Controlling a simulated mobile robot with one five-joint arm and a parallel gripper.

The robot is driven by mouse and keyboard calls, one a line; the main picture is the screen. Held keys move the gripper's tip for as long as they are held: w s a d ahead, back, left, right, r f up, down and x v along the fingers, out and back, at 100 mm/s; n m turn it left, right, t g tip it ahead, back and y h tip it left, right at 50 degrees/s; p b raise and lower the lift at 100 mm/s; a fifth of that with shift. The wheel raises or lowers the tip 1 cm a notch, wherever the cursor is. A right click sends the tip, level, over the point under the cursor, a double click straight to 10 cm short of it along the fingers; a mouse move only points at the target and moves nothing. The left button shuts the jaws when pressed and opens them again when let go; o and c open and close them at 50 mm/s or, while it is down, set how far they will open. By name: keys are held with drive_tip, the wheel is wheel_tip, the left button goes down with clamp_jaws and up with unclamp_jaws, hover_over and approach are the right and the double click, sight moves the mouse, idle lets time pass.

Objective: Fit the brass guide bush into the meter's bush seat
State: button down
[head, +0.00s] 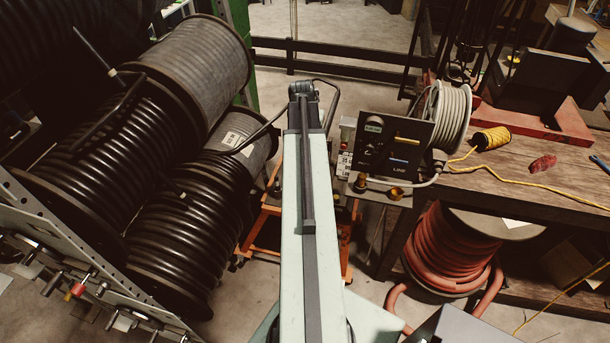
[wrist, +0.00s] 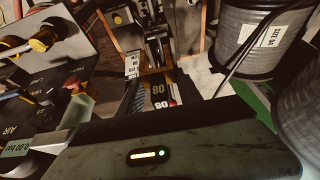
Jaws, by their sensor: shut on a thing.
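My arm reaches straight forward in the head view and hides its own fingertips. A dark panel (head: 393,145), perhaps the meter, stands right of the arm's far end, in front of a grey hose reel (head: 452,115). Two brass-coloured parts, one on the left (head: 362,182) and one on the right (head: 396,193), sit on the plate below it. I cannot tell which part is the bush seat. A yellow-ringed black part (wrist: 42,40) shows at left in the wrist view.
Large black hose reels (head: 95,150) crowd the left. An orange trolley frame (head: 262,225) stands on the floor beside the arm. The wooden bench (head: 540,180) at right holds a yellow cord spool (head: 492,138). A red hose coil (head: 450,255) is below the bench.

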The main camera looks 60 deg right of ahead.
wheel_tip(320, 180, down, 18)
drive_tip(key=b, duration=1.5)
drive_tip(key=shift+r, duration=0.15)
drive_tip(key=shift+r, duration=0.1)
drive_tip(key=shift+a, duration=0.15)
wheel_tip(320, 180, down, 6)
drive_tip(key=b, duration=0.6)
drive_tip(key=shift+w, duration=0.1)
drive_tip(key=shift+f+b, duration=0.4)
drive_tip(key=shift+b, duration=0.05)
drive_tip(key=shift+f+b, duration=1.25)
